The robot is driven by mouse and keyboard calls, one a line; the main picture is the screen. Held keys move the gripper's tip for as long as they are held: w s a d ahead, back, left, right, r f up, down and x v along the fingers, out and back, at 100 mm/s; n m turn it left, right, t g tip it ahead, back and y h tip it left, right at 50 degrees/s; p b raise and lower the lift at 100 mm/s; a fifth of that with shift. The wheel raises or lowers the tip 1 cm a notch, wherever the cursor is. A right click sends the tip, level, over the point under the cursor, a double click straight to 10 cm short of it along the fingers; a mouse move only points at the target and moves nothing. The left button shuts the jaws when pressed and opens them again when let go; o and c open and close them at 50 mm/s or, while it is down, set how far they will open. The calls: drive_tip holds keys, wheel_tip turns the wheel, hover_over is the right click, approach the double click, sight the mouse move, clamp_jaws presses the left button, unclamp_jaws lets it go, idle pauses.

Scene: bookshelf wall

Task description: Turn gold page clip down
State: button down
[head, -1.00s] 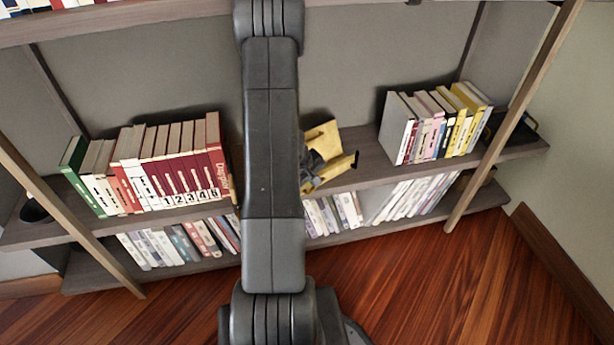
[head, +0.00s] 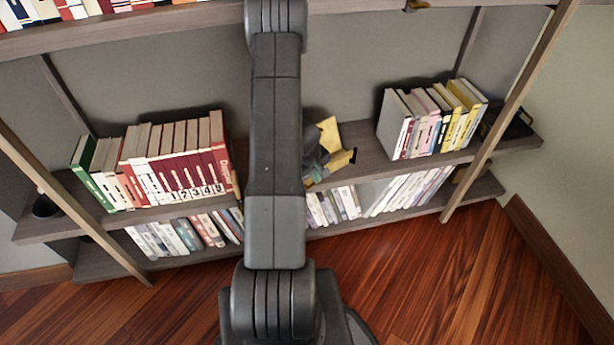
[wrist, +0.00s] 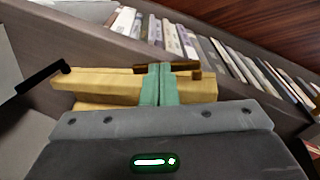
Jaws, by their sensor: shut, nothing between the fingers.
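A yellow stand (head: 330,136) sits on the middle shelf, partly hidden behind my arm in the head view. In the wrist view its yellow body (wrist: 105,90) lies crosswise beyond my gripper. A dark gold-brown bar with a short bent end, which looks like the gold page clip (wrist: 181,67), runs along its far edge. My gripper (wrist: 158,68) is shut and empty, its green fingers reaching over the stand with the tips at this bar. I cannot tell if they touch it. A black clip (wrist: 45,79) sticks out at the stand's left end.
Red numbered books (head: 185,165) stand to the left on the same shelf, and yellow and white books (head: 440,120) to the right. More books (head: 335,205) fill the shelf below. Bare shelf (head: 370,160) lies right of the stand.

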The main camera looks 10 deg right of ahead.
drive_tip(key=shift+w+d+f, duration=0.15)
drive_tip(key=shift+d+f, duration=0.2)
drive_tip(key=shift+f, duration=0.1)
idle(0.9)
drive_tip(key=shift+a+f, duration=0.1)
drive_tip(key=shift+s+a+b, duration=0.2)
drive_tip(key=shift+a+b, duration=0.1)
drive_tip(key=shift+b, duration=0.25)
drive_tip(key=shift+s+a+b, duration=0.15)
drive_tip(key=shift+a+b, duration=0.15)
wheel_tip(320, 180, up, 14)
drive_tip(key=p, duration=0.7)
drive_tip(key=shift+d+p, duration=0.15)
drive_tip(key=shift+p, duration=0.2)
